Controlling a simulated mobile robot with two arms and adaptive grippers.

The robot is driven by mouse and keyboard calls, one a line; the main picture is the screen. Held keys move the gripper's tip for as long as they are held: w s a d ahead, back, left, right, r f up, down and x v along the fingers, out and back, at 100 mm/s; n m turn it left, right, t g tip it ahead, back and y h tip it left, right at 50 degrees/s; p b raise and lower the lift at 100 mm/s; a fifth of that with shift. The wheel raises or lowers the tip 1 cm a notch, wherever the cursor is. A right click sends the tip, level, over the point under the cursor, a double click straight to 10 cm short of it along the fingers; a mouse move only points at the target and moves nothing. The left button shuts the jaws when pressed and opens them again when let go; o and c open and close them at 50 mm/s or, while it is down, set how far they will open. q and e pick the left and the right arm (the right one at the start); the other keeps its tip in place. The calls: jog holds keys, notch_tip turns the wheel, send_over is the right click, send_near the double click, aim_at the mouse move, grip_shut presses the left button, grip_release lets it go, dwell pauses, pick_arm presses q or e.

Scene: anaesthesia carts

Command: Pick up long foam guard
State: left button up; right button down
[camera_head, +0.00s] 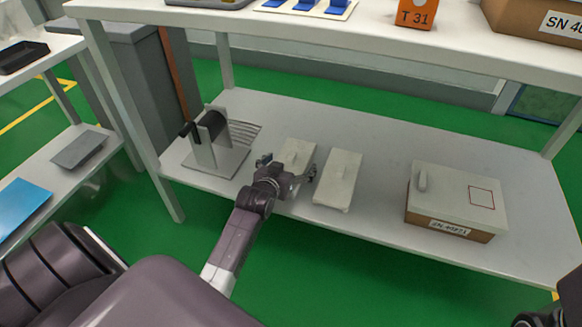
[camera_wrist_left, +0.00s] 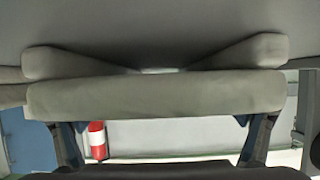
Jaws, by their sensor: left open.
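Two pale blocks lie on the lower shelf in the head view, a left one (camera_head: 296,152) and a longer-looking right one (camera_head: 338,180). I cannot tell which is the long foam guard. My left gripper (camera_head: 288,170) is open and empty at the near end of the left block, its fingers spread to either side. In the left wrist view a long grey-beige bar (camera_wrist_left: 155,94) lies across the picture in front of my open fingers (camera_wrist_left: 162,140). It hides the fingertips, so contact is unclear.
The lower shelf (camera_head: 385,215) also holds a stand with a dark roll (camera_head: 212,132) at left and a box labelled SN (camera_head: 455,200) at right. The upper shelf (camera_head: 340,32) hangs above. A side rack (camera_head: 100,165) stands at left. Bare shelf lies between the right block and the box.

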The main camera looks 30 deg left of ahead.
pick_arm(q)
jog(key=c, duration=1.1)
jog(key=shift+r, duration=0.15)
